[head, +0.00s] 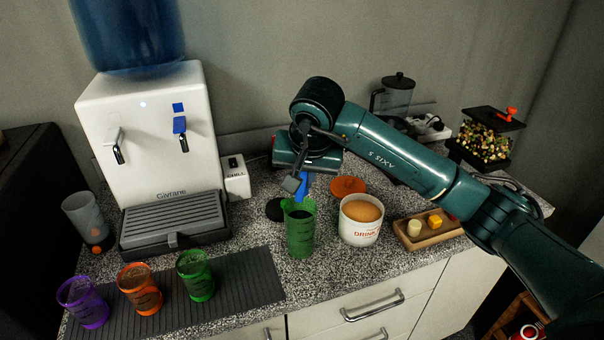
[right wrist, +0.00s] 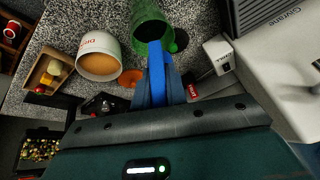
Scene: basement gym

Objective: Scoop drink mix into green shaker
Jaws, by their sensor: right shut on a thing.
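The tall green shaker (head: 301,236) stands upright on the speckled counter; it also shows in the right wrist view (right wrist: 147,22). My right gripper (head: 299,184) is right above its mouth, pointing down. It is shut on a bright blue thing (right wrist: 156,58), which looks like a scoop handle. Its lower end is hidden at or in the shaker's mouth, so I cannot tell what it carries. The white drink mix tub (head: 360,233), filled with orange powder (head: 362,209), stands open just right of the shaker. It also shows in the right wrist view (right wrist: 100,62). My left gripper is not in view.
An orange lid (head: 348,186) lies behind the tub. A wooden tray (head: 425,238) with small blocks is to the right. The water dispenser (head: 160,145) stands left. Purple (head: 84,303), orange (head: 140,290) and green (head: 196,276) cups stand on a dark mat (head: 250,282).

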